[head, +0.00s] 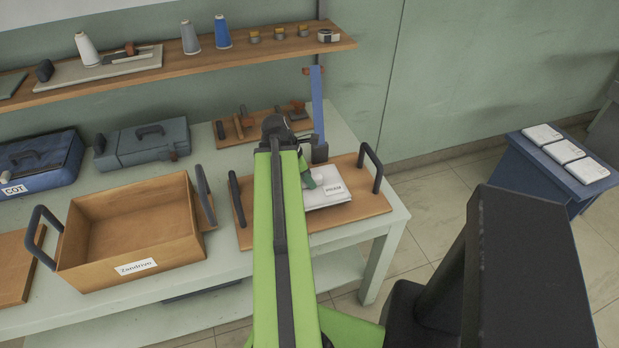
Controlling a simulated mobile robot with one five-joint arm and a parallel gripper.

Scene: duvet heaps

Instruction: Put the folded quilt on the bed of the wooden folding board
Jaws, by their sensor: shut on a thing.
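The folded quilt is a flat white stack (328,197) with a small printed label, right of my arm. It lies over the wooden folding board (370,206), a flat brown board with dark upright handles at both ends. I cannot tell whether the quilt rests fully on the board or is held just above it. My gripper (308,181) is at the quilt's far left edge, shut on it. My green arm crosses in front and hides part of the board and the quilt's left side; the fingertips show only in part.
An open wooden box (130,235) with dark handles stands left of the board on the pale table (225,263). Behind are a grey toolbox (145,143), a blue case (40,160) and a rack of tools (240,127). A shelf runs above. A blue table (560,165) holds white packs at right.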

